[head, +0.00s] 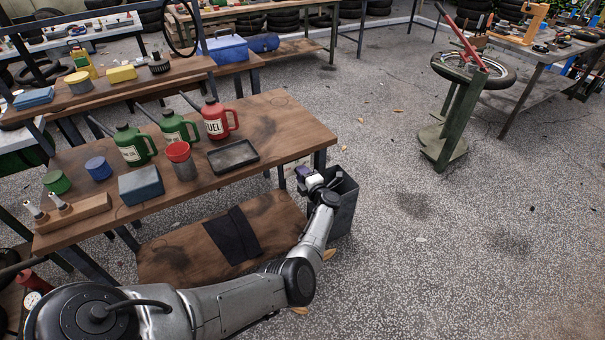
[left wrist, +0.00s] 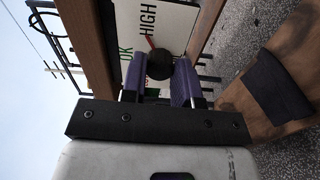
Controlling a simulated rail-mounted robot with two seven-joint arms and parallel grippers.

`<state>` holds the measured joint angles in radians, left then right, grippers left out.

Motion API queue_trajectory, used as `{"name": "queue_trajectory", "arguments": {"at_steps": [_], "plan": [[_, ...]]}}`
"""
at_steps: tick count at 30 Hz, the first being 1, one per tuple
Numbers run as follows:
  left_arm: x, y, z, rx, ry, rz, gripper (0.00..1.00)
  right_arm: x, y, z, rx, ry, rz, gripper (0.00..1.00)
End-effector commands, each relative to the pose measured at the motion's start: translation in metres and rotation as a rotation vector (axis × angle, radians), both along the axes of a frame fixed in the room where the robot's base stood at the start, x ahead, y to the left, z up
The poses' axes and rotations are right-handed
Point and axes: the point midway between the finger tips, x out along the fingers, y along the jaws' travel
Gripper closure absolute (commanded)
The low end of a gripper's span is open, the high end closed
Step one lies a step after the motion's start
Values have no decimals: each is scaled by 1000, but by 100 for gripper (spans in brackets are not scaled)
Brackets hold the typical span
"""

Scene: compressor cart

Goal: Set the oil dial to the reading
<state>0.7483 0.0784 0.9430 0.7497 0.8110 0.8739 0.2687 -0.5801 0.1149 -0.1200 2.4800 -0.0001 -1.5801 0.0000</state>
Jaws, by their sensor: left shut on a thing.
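The oil dial (left wrist: 168,22) is a white plate in the left wrist view, with the words HIGH and OK on it, seen turned sideways. A dark round knob (left wrist: 159,64) sits in front of the plate, with a thin red line beside it. My left gripper (left wrist: 158,82) has its purple fingers on either side of the knob and is shut on it. In the head view my left gripper (head: 304,176) is at the right end of the workbench, where the dial face is mostly hidden. The pointed-at reading cannot be made out. My right gripper is in neither view.
The wooden workbench (head: 270,112) holds green oil cans (head: 132,146), a red fuel can (head: 215,120), a black tray (head: 233,156) and a blue box (head: 140,185). A dark bin (head: 345,205) stands beside my left gripper.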

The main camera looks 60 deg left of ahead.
Motion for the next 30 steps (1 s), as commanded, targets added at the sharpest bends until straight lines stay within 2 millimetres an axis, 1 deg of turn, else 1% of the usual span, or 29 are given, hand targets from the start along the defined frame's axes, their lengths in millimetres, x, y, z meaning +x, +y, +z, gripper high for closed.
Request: {"name": "queue_trajectory", "arguments": {"at_steps": [6, 19, 20, 27, 28, 30], "plan": [[0, 0, 0, 1, 37, 0, 96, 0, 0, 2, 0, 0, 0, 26], [0, 0, 0, 2, 44, 0, 96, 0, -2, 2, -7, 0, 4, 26], [0, 0, 0, 2, 44, 0, 71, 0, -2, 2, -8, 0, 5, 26], [0, 0, 0, 2, 43, 0, 48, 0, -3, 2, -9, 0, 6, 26], [0, 0, 0, 2, 43, 0, 46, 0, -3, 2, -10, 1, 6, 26], [0, 0, 0, 2, 43, 0, 46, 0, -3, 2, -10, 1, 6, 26]]}}
